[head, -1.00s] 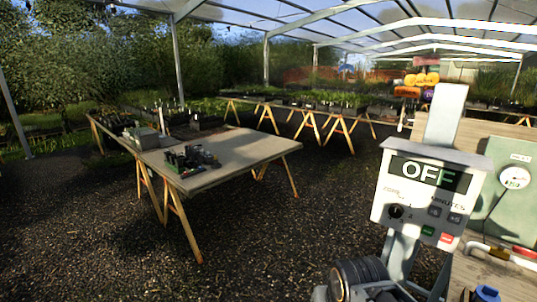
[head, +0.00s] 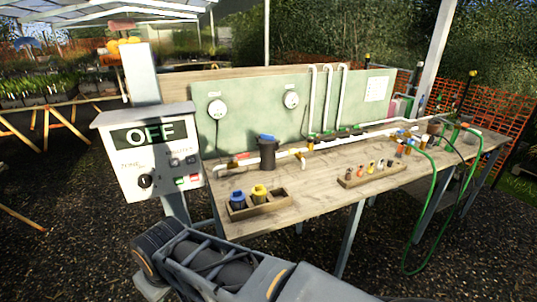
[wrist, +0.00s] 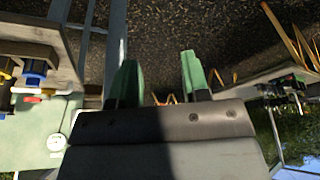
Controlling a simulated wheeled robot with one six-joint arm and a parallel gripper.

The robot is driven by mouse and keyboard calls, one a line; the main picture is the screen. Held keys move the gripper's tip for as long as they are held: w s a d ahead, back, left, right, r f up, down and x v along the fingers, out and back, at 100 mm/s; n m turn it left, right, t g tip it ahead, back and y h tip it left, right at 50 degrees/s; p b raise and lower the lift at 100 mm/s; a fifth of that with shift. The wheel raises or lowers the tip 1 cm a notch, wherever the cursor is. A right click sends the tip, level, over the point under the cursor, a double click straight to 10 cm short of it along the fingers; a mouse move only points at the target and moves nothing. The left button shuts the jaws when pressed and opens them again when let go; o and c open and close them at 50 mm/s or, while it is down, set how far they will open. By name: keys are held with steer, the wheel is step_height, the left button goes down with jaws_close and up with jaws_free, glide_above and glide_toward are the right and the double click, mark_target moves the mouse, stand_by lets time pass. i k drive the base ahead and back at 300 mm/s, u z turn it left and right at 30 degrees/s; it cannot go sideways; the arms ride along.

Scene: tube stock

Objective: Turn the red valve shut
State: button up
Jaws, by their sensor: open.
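A small red part (head: 240,157), which looks like the red valve's handle, shows at the left end of the white pipe (head: 345,142) on the wooden workbench. It is too small to tell how the handle is turned. A red part (wrist: 33,99) also shows at the left of the wrist view, below a blue cap. My gripper (wrist: 160,62) is open and empty, its two green fingers apart over dark gravel. It is away from the bench and touches nothing. In the head view my arm lies across the bottom, and the fingers are not seen there.
The control box reading OFF (head: 150,160) stands on a post left of the bench (head: 310,202). A dark jug (head: 267,154) stands close to the pipe. A tray (head: 262,208) holds blue-capped and yellow-capped items. A green hose (head: 432,212) hangs at the right.

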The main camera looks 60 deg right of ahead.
mark_target(246, 154)
steer(key=z, duration=1.5)
steer(key=k, duration=1.25)
steer(key=z, duration=0.55)
steer(key=i, duration=1.3)
steer(key=u, duration=1.3)
steer(key=i, duration=0.85)
steer(key=u, duration=0.1)
